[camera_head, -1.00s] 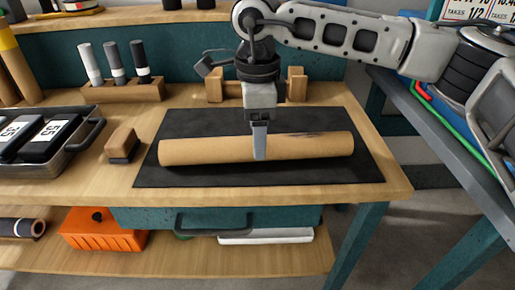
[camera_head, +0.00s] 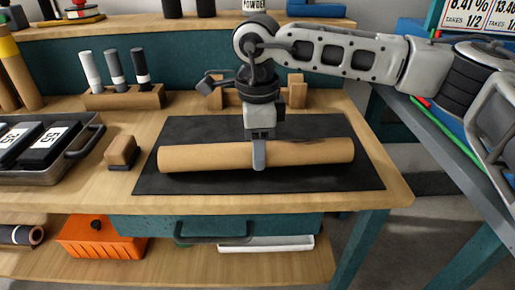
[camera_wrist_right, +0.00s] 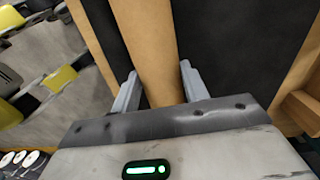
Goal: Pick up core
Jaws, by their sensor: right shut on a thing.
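The core is a long tan cardboard tube (camera_head: 205,157) lying left to right over the black mat (camera_head: 350,184) on the wooden bench. My right gripper (camera_head: 259,157) comes down on it from above, near its middle, and is shut on it. In the right wrist view the core (camera_wrist_right: 147,40) runs between the two grey fingers of the gripper (camera_wrist_right: 158,88), one on each side. I cannot tell whether the core touches the mat. My left gripper is not in view.
A wooden block (camera_head: 122,152) sits left of the mat. A metal tray (camera_head: 88,140) with black weights is at the far left. A wooden holder with several markers (camera_head: 125,97) and a wooden stand (camera_head: 297,90) are behind. An orange box (camera_head: 100,238) is on the lower shelf.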

